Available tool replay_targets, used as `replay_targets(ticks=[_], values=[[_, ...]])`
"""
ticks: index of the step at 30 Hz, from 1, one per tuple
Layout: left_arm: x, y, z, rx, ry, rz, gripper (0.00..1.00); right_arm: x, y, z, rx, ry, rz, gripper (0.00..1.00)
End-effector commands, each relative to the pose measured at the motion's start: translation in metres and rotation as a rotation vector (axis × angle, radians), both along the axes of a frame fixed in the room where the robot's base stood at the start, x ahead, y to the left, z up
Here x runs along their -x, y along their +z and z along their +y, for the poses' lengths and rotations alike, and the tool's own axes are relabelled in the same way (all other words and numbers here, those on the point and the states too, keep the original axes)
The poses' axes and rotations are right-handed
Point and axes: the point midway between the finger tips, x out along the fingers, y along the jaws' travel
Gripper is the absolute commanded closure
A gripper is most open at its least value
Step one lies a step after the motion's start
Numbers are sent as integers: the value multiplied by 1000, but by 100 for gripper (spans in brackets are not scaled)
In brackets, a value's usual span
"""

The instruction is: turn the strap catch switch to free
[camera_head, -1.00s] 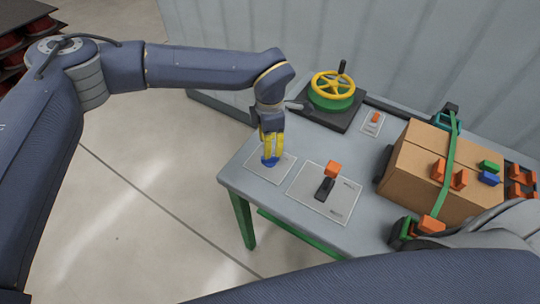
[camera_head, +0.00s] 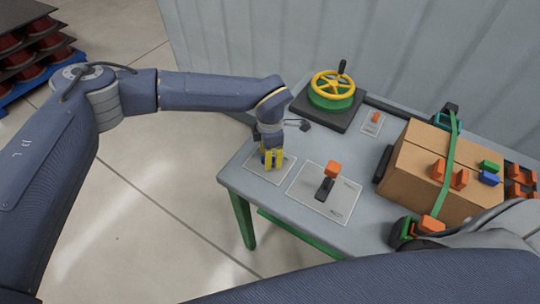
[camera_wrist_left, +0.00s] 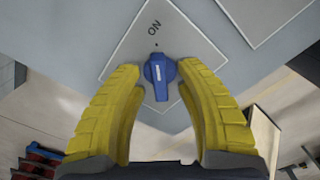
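My left gripper (camera_wrist_left: 159,78) is open, with one yellow finger on each side of the knob and gaps between. In the head view my left gripper (camera_head: 271,160) covers much of the knob. I cannot read which control is the strap catch switch. My right gripper cannot be made out.
An orange-tipped lever (camera_head: 331,172) stands on a second plate, right of the left gripper. Behind are a yellow handwheel (camera_head: 332,85) and a small orange switch (camera_head: 376,117). A cardboard box (camera_head: 410,170) under a green strap (camera_head: 449,155) fills the table's right side.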

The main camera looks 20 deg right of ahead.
Motion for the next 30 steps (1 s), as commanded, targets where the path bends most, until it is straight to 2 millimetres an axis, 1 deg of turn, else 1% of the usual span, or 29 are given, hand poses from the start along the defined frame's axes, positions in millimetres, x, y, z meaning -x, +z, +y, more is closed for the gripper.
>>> replay_targets(ticks=[1, 8, 20, 26, 30], values=[[0, 0, 0, 0, 0, 0, 72, 0, 0, 0, 0, 0, 0, 56], [0, 0, 0, 0, 0, 0, 99, 0, 0, 0, 0, 0, 0, 56], [0, 0, 0, 0, 28, 0, 100, 0, 0, 0, 0, 0, 0, 56], [0, 0, 0, 0, 131, 0, 100, 0, 0, 0, 0, 0, 0, 56], [0, 0, 0, -1, 248, 1, 100, 0, 0, 0, 0, 0, 0, 56]])
